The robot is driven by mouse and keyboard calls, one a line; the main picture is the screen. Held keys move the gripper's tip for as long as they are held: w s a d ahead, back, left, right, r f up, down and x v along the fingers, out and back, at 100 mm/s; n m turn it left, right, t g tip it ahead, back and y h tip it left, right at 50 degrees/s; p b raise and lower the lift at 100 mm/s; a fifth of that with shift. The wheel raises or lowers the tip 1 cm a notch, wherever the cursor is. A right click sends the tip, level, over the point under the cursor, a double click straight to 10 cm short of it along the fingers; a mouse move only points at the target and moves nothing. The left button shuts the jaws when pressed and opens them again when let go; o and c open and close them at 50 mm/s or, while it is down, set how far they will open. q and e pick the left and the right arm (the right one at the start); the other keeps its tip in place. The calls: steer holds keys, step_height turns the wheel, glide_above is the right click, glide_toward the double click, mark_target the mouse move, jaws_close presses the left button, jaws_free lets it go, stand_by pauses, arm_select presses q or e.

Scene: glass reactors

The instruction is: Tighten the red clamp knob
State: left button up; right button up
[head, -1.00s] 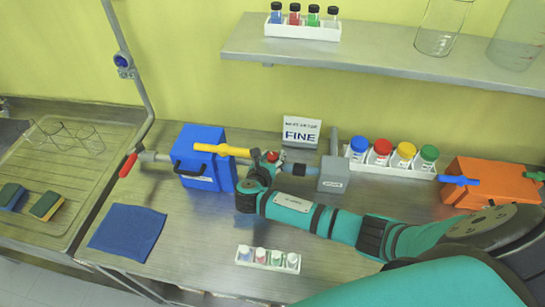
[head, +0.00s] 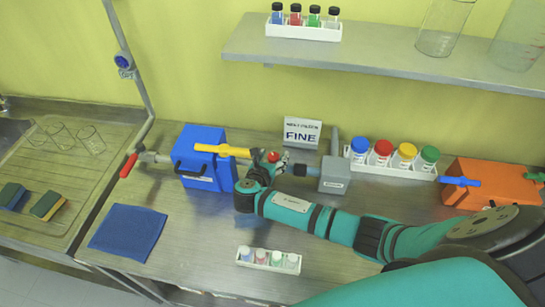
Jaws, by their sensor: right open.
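The small red clamp knob (head: 273,156) shows just right of the yellow handle (head: 222,150) on the blue box (head: 203,158). My right arm comes in from the lower right. My right gripper (head: 277,164) is at the red knob, with its fingers beside or around it; at this size I cannot tell whether they touch it. The gripper is open. It partly hides what is under the knob. A grey block (head: 334,175) with a post stands right of the gripper. My left gripper is not in view.
A "FINE" sign (head: 301,132) stands behind the gripper. A white rack of coloured-cap bottles (head: 393,168) and an orange box (head: 487,184) are to the right. A small vial rack (head: 268,260) and a blue cloth (head: 128,232) lie in front. A shelf (head: 380,62) hangs above.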

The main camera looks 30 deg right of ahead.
steer(key=v, duration=1.2)
steer(key=shift+w, duration=0.1)
